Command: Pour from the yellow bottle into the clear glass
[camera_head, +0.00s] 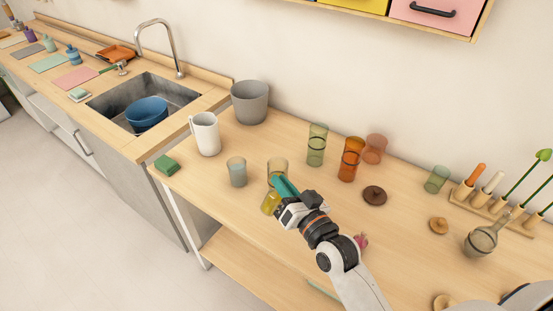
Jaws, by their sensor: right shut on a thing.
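The yellow bottle (269,203) is held tilted in my right gripper (281,197), which is shut on it. My gripper hides much of the bottle. A teal piece shows beside the yellow part, and I cannot tell whether it belongs to the bottle or the gripper. A clear glass (277,164) stands upright on the wooden counter just behind the bottle and gripper, its lower part hidden by them. I cannot tell whether bottle and glass touch, and no stream of liquid shows. My left gripper is not in view.
A blue-grey glass (236,172) stands left of the clear glass. A white pitcher (205,134), a green tumbler (316,145) and an amber tumbler (350,159) stand behind. A dark brown lid (374,195) lies to the right. A green sponge (166,165) lies near the left edge.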

